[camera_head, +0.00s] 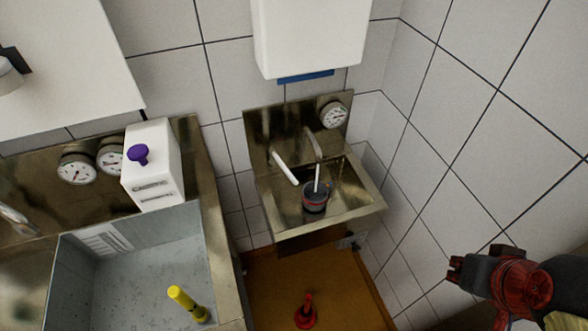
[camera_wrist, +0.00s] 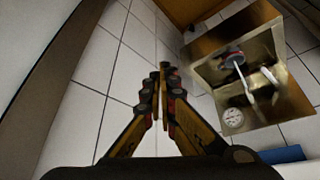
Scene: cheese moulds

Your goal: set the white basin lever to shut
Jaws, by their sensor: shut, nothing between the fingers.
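The white basin lever (camera_head: 285,168) is a thick white bar slanting down to the right, at the left of the small metal basin's back panel. It also shows in the wrist view (camera_wrist: 269,76). The small metal basin (camera_head: 348,216) is mounted in the tiled corner, with a curved spout (camera_head: 313,143) beside the lever. My gripper (camera_head: 456,272) is at the lower right in the head view, well apart from the lever and basin. In the wrist view its fingers (camera_wrist: 168,78) meet at the tips, shut and empty.
A dark cup (camera_head: 316,203) with a white stick stands in the basin. A round gauge (camera_head: 333,115) is on its back panel, and a white dispenser (camera_head: 310,38) hangs above. A large sink (camera_head: 140,275) with a yellow-handled tool (camera_head: 187,302) is left. A red plunger-like object (camera_head: 306,314) stands below.

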